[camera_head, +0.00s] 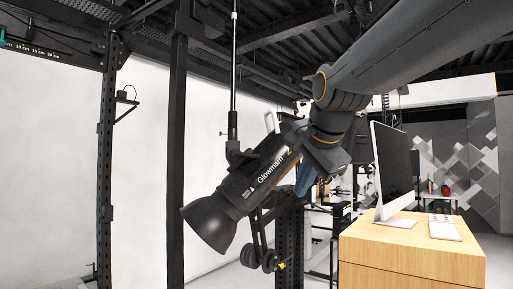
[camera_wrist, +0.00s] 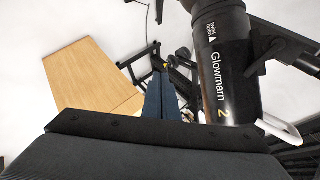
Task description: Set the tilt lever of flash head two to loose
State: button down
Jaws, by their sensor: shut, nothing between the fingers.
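Flash head two (camera_head: 243,187) is a black cylinder marked "Glowmarn 2" with a flared front. It hangs tilted, front end down and left, from a bracket (camera_head: 236,154) on a vertical pole. In the wrist view, the flash head (camera_wrist: 222,70) fills the right of centre and the bracket (camera_wrist: 262,56) is at its right. A pale handle-like piece (camera_head: 271,123) is near its rear end and also shows in the wrist view (camera_wrist: 280,132); I cannot tell whether it is the tilt lever. My gripper (camera_wrist: 161,80), with blue fingers, is shut and empty beside the flash head. In the head view it is partly hidden.
A wooden desk (camera_head: 410,258) with a monitor (camera_head: 392,170) and keyboard (camera_head: 444,227) stands at the right. Dark uprights (camera_head: 176,150) stand at the left before a white wall. A weighted black stand (camera_head: 265,257) is below the flash head.

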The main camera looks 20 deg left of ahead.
jog(key=s+a+r+m+t+y+p, duration=0.1)
jog(key=s+a+r, duration=0.15)
jog(key=r, duration=0.55)
jog(key=s+a+r+m+y, duration=0.1)
jog(key=s+a+r+m, duration=0.15)
jog(key=r, duration=0.55)
jog(key=p, duration=0.6)
send_near(254, 155)
jog(key=shift+n, duration=0.45)
jog(key=x, duration=0.6)
jog(key=shift+a+f, duration=0.1)
jog(key=shift+a, duration=0.05)
jog(key=shift+w, duration=0.1)
